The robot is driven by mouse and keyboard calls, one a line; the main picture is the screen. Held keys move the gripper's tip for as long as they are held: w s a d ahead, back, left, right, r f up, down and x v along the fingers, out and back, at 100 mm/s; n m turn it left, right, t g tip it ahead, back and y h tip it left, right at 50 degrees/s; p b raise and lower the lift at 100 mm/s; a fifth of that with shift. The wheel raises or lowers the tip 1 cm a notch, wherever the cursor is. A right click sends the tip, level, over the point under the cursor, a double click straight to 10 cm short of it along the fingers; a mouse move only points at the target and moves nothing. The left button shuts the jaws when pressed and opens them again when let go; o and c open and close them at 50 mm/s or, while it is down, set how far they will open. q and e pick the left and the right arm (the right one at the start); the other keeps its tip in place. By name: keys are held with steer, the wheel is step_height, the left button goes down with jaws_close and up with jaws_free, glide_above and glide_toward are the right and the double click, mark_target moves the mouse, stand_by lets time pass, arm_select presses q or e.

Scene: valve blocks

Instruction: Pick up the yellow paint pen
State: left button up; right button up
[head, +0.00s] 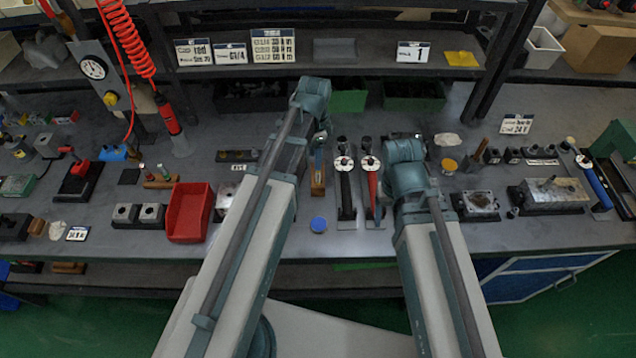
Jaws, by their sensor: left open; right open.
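I cannot make out a yellow paint pen for certain in the head view. A small wooden block (318,183) stands mid-bench with a slim bluish item above it. My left gripper (319,142) hangs at the end of the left arm, just above and behind this block; it is open, and its fingertips are hard to make out. My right gripper (419,145) is at the end of the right arm, right of two upright round-faced tools; it is open and mostly hidden by its own wrist. I see nothing held in either.
A red bin (188,214) stands left of my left arm. A black-handled tool (344,182) and a red-handled tool (372,182) stand between the arms. A blue disc (318,225) lies near the front edge. A metal block (553,193) is at right. A shelf overhangs the back.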

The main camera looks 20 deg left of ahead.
mark_target(318, 173)
arm_select(q)
steer(key=shift+d+f+b, duration=0.2)
steer(key=shift+f+b, duration=1.6)
steer(key=shift+f, duration=0.3)
steer(key=shift+d+f+b, duration=0.15)
steer(key=shift+f+b, duration=1.65)
steer(key=shift+f, duration=0.3)
arm_select(e)
steer(key=shift+f, duration=4.2)
arm_select(q)
steer(key=shift+r, duration=0.1)
arm_select(e)
steer(key=shift+r, duration=0.1)
arm_select(q)
jaws_close()
